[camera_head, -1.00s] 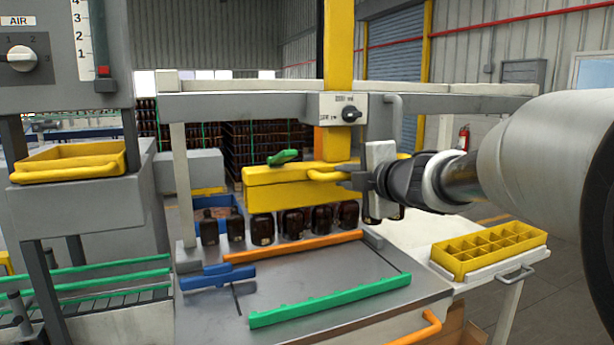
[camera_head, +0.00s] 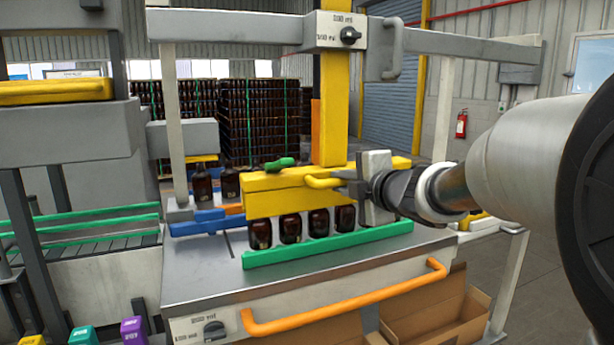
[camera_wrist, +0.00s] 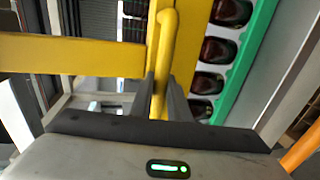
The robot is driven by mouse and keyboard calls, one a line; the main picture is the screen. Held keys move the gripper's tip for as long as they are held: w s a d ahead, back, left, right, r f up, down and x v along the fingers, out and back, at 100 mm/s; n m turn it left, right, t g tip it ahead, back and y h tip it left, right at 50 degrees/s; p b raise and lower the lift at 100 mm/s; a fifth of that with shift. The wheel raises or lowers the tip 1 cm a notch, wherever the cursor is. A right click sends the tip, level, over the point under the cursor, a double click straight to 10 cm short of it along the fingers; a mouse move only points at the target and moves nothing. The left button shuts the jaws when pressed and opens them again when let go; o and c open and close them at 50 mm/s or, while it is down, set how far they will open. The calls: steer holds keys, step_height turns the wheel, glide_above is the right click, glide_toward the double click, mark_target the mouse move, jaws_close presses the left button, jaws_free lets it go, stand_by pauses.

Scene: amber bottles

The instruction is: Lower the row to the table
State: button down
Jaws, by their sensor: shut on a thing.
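A row of several amber bottles (camera_head: 290,228) hangs under the yellow lifting head (camera_head: 270,195). Their lower ends are close behind the green rail (camera_head: 330,242) at the front of the grey table (camera_head: 200,270). I cannot tell whether they touch the tabletop. My gripper (camera_head: 346,181) is shut on the yellow handle (camera_head: 322,183) at the right of the head. In the wrist view, the fingers (camera_wrist: 162,98) pinch the handle (camera_wrist: 164,50), and bottles (camera_wrist: 216,50) line up beside the green rail.
Other amber bottles (camera_head: 203,187) stand behind, at the left. A blue piece (camera_head: 205,222) lies at the table's left rear. A yellow column (camera_head: 335,110) rises from the head. An orange bar (camera_head: 345,298) runs along the table front, above cardboard boxes (camera_head: 425,322).

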step_height(320, 180, down, 4)
steer(key=shift+f+b, duration=0.1)
steer(key=shift+b, duration=0.85)
steer(key=c, duration=1.7)
jaws_free()
steer(key=shift+r, duration=0.2)
steer(key=shift+s+r, duration=0.15)
steer(key=p+v, duration=0.5)
steer(key=v, duration=1.2)
steer(key=shift+s+d, duration=0.1)
